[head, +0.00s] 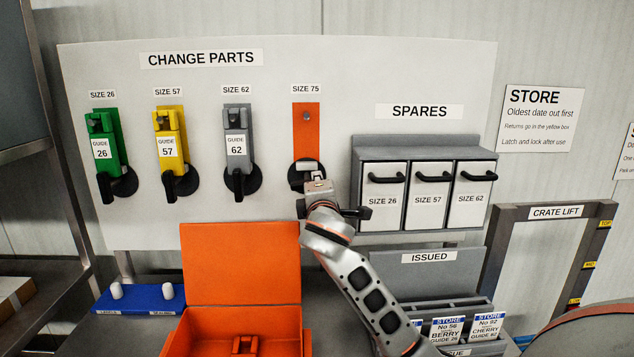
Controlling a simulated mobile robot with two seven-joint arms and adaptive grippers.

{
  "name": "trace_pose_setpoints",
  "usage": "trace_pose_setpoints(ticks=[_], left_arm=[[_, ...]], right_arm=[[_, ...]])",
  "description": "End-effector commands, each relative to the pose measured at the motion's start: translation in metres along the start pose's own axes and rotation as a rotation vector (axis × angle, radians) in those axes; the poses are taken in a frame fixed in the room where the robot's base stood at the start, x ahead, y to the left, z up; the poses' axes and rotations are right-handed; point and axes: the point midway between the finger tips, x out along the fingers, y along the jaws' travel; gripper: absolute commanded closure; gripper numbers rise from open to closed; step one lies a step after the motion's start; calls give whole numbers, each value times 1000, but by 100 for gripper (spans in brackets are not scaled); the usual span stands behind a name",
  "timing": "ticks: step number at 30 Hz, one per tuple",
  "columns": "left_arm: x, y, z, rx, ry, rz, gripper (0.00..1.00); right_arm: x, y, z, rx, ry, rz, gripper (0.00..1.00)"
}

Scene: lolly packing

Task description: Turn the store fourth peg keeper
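The fourth peg is under the SIZE 75 label, on an orange backing plate (306,125) with no guide on it. Its black round keeper (295,175) sits at the plate's foot, partly covered by my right gripper (318,188). The gripper is right at the keeper; whether its fingers are shut on the handle is hidden. The other pegs carry a green guide 26 (101,150), a yellow guide 57 (170,145) and a grey guide 62 (236,148); their black keepers' handles point down. My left gripper is not in view.
An open orange box (241,262) below holds an orange part (245,345). A blue tray (140,300) with white pegs stands left of it. Spares bins (425,195) hang right of my arm. An issued-card rack (428,268) and crate lift frame (555,212) stand at right.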

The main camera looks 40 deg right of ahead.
Motion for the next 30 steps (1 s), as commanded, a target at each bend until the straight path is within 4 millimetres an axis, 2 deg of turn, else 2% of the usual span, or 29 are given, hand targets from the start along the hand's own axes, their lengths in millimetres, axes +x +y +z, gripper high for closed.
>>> trace_pose_setpoints(ticks=[9, 25, 26, 27, 28, 30], left_arm=[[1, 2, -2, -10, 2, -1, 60], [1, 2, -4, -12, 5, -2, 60], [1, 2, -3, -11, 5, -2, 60], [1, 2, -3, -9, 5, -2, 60], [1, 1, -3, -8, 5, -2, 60], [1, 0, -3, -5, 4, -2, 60]], right_arm=[[0, -5, -1, 116, 1, -3, 100], [0, -5, -1, 139, 1, -4, 100], [0, -5, -1, 139, 1, -4, 84], [0, -5, -1, 139, 1, -4, 74], [0, -5, -1, 139, 1, -3, 69], [0, -5, -1, 139, 1, -3, 69]])
